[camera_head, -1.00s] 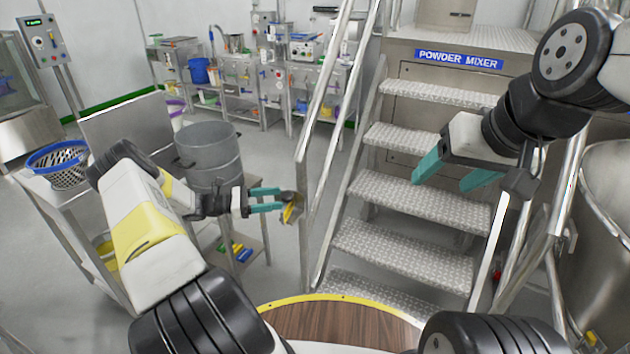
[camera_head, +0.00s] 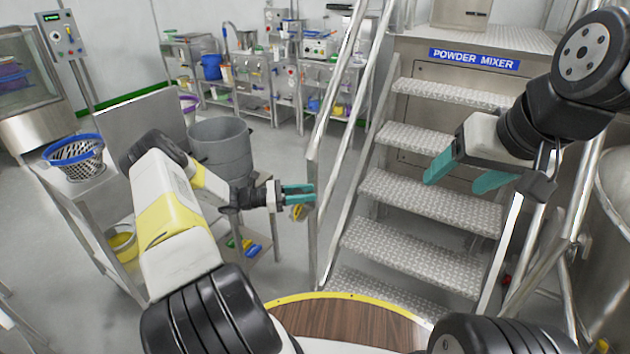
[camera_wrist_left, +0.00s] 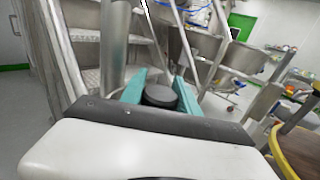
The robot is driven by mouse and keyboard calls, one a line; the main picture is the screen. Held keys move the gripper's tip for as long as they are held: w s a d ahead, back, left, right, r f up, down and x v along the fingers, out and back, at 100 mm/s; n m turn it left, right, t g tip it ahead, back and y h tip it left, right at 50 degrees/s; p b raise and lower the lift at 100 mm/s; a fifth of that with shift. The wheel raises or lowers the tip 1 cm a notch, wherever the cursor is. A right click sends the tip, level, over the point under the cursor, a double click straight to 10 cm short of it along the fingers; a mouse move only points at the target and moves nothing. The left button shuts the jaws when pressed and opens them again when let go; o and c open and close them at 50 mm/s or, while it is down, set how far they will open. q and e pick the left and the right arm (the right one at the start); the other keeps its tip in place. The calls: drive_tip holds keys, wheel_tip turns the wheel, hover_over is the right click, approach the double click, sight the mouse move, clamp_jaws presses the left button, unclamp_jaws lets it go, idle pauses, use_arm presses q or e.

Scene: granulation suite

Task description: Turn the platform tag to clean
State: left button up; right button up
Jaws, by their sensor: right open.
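My left gripper (camera_head: 300,193) is at the near lower end of the stair handrail, left of the steps. Its two teal fingers show a narrow gap in the head view. A small yellow piece (camera_head: 299,212), perhaps the platform tag, is just below the fingertips, partly hidden; no writing can be read on it. In the left wrist view a dark round piece (camera_wrist_left: 160,95) is between the teal fingers; I cannot tell what it is or whether they grip it. My right gripper (camera_head: 470,175) is open and empty in front of the steps.
The metal stairs (camera_head: 425,195) lead up to the blue powder mixer sign (camera_head: 474,59). A handrail post (camera_head: 312,220) stands close to my left gripper. A grey drum (camera_head: 222,145) and a cart with a blue-rimmed basket (camera_head: 75,158) are at left. Open floor lies behind.

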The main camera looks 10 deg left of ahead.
sight(298, 190)
use_arm(q)
clamp_jaws()
drive_tip(key=shift+a+n+t, duration=0.1)
drive_tip(key=shift+n+t, duration=0.2)
drive_tip(key=shift+t, duration=0.2)
drive_tip(key=n+t+y, duration=0.2)
drive_tip(key=t, duration=0.1)
drive_tip(key=n+t+y, duration=0.1)
drive_tip(key=shift+w+a+n+t, duration=0.2)
drive_tip(key=shift+w+n+t, duration=0.1)
drive_tip(key=shift+n+t, duration=0.1)
drive_tip(key=n+t+y, duration=0.2)
drive_tip(key=n+y, duration=0.1)
drive_tip(key=y, duration=0.1)
drive_tip(key=a+n+t+y, duration=0.1)
drive_tip(key=n+t+y, duration=0.1)
drive_tip(key=y, duration=0.2)
drive_tip(key=w+n+t+y, duration=0.1)
drive_tip(key=n+t+y, duration=0.1)
drive_tip(key=n+y, duration=0.1)
drive_tip(key=shift+a+n+y, duration=0.2)
drive_tip(key=shift+n+y, duration=0.1)
drive_tip(key=shift+y, duration=0.3)
drive_tip(key=shift+a+n+y, duration=0.25)
drive_tip(key=shift+n+y, duration=0.4)
drive_tip(key=shift+y, duration=0.35)
drive_tip(key=shift+a+n+y, duration=0.2)
drive_tip(key=shift+n+y, duration=0.45)
drive_tip(key=shift+y, duration=0.35)
drive_tip(key=shift+w+r, duration=0.1)
